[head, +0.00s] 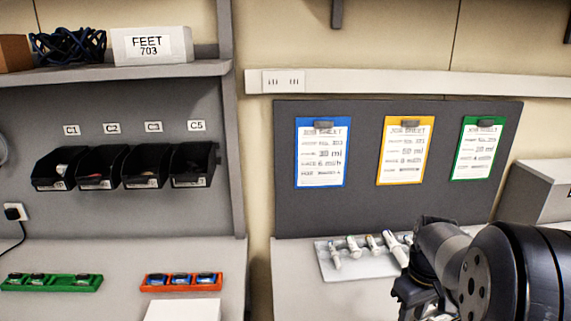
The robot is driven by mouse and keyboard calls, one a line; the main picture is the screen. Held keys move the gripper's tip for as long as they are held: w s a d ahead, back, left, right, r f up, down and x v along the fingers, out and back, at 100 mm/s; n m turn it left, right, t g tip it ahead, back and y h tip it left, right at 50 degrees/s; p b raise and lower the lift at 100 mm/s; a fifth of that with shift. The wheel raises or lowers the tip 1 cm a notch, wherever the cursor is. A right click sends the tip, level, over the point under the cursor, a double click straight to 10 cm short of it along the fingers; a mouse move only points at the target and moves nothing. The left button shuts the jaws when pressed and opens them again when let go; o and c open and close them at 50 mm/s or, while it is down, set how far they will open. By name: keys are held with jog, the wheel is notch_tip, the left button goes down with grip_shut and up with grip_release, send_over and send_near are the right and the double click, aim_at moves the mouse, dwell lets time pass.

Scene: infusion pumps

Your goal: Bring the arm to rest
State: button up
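My arm (500,270) comes in from the lower right corner in the head view. Its dark wrist and the gripper end (412,292) are in front of the right bench, just right of a pale tray. The gripper is small, dark and partly hidden by my own wrist. Its fingertips are not clear, and I cannot tell whether it is open or shut or holds anything.
A tray (328,264) with several white pieces lies beside my wrist. Three clipboards, blue (322,188), yellow (404,182) and green (476,178), hang behind. A grey box (540,192) stands right. Green (52,288) and orange (180,288) racks lie on the left bench.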

notch_tip(320, 180, down, 5)
jog(key=b, duration=0.3)
jog(key=shift+a+r, duration=0.1)
jog(key=shift+r, duration=0.15)
